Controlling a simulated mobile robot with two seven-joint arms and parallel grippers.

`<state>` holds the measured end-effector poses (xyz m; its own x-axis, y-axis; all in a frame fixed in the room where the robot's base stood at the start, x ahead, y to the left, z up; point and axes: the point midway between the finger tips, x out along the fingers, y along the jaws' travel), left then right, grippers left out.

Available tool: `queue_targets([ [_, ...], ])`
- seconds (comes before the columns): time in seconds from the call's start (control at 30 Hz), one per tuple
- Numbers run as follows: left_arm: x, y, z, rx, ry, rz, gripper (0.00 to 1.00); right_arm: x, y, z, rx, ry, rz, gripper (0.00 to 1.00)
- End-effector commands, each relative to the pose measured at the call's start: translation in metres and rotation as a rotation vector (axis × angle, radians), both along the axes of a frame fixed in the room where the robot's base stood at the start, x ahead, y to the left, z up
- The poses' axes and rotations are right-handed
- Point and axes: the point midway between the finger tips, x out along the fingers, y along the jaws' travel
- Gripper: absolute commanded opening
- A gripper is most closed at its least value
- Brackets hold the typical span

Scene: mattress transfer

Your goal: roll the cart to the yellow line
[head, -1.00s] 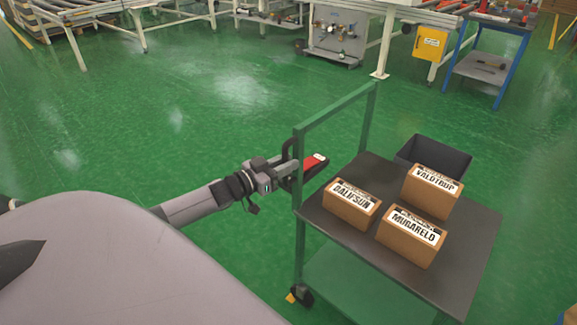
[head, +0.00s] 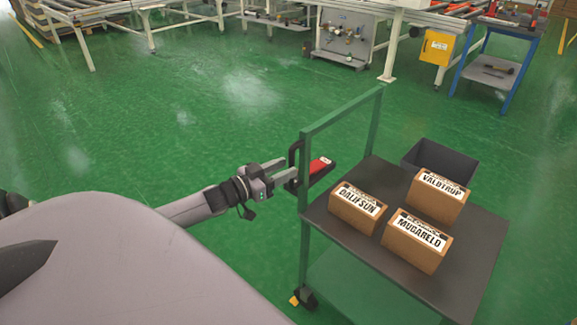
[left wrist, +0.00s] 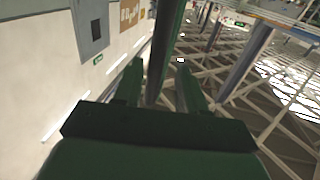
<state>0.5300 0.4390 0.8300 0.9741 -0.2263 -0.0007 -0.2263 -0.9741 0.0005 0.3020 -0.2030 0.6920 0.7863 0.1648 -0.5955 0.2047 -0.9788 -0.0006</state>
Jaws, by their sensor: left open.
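The cart (head: 432,272) stands at the right of the head view, with a dark top and a green frame. Its green push bar (head: 340,110) rises at the near left side on two posts. My left gripper (head: 288,169) is open beside the left post, just left of it. In the left wrist view a dark green bar (left wrist: 166,45) runs between the two spread fingers; contact cannot be told. Three labelled boxes, including the Dalifson box (head: 354,212), sit on the top. Yellow floor lines (head: 27,31) show at the far upper left. My right gripper is not visible.
A dark bin (head: 440,160) is at the cart's far side. A red and black item (head: 320,166) is by the push bar. A blue-framed table (head: 490,72) and white-legged benches (head: 150,35) stand behind. The green floor (head: 200,120) between is clear.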

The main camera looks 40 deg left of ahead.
Motion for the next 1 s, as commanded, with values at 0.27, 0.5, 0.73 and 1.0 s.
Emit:
queue_targets([
  [0.27, -0.032, 0.008, 0.000, -0.001, 0.002, 0.002, 0.41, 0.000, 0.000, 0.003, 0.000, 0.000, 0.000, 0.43],
  [0.5, -0.043, 0.011, 0.001, 0.000, 0.000, 0.002, 0.41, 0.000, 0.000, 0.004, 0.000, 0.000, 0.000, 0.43],
  [0.73, -0.043, 0.011, 0.001, 0.000, 0.000, 0.002, 0.41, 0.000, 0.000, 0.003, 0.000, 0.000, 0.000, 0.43],
  [1.0, -0.043, 0.011, 0.000, 0.000, 0.000, 0.002, 0.41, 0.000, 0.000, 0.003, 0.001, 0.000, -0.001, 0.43],
])
